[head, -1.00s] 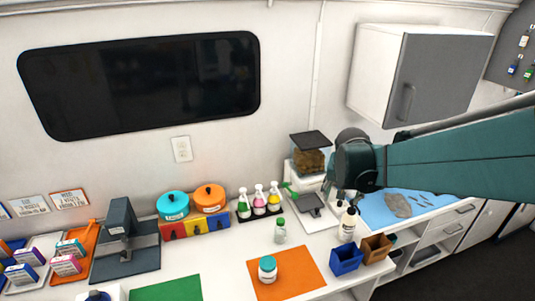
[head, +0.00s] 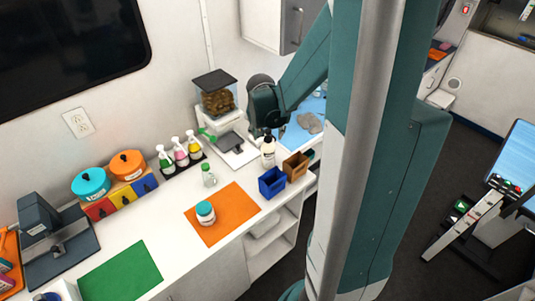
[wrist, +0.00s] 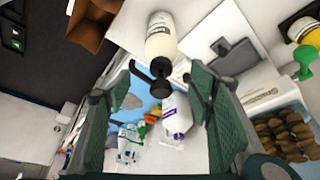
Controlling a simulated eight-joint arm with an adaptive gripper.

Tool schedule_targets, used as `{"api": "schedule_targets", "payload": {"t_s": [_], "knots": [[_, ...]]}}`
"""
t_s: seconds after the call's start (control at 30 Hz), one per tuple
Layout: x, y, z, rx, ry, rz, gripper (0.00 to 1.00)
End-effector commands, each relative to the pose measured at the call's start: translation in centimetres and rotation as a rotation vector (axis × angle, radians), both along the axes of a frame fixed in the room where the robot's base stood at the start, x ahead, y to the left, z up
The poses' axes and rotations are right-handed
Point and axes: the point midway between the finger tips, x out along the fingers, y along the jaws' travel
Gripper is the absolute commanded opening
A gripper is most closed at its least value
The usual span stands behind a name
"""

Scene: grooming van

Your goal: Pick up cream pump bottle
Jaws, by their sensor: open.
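The cream pump bottle (head: 268,153) is cream-coloured with a dark pump top. It stands upright on the white counter, behind the small bins, in the head view. In the wrist view its body (wrist: 161,38) is at the top middle, with the black pump head pointing down between my fingers. My gripper (head: 267,133) is just above the bottle in the head view. In the wrist view my gripper (wrist: 165,78) has its two fingers spread on either side of the pump. I cannot tell whether they touch it.
A blue bin (head: 272,182) and a brown bin (head: 295,167) stand close in front of the bottle. A dispenser with brown contents (head: 217,98) stands left of my gripper. A green-capped bottle (head: 209,176) and a teal-lidded jar (head: 205,212) on an orange mat (head: 233,203) are further left.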

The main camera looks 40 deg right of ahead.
Motion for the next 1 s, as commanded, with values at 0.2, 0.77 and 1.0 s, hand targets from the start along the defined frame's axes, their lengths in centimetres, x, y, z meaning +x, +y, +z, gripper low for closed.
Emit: {"api": "schedule_targets", "payload": {"t_s": [0.2, 0.77, 1.0], "knots": [[0.1, -0.1, -0.2, 0.0, 0.0, 0.0, 0.53], [0.6, -0.7, -2.4, 0.0, 0.0, 0.0, 0.53], [0.6, -0.7, -2.4, 0.0, 0.0, 0.0, 0.53]]}}
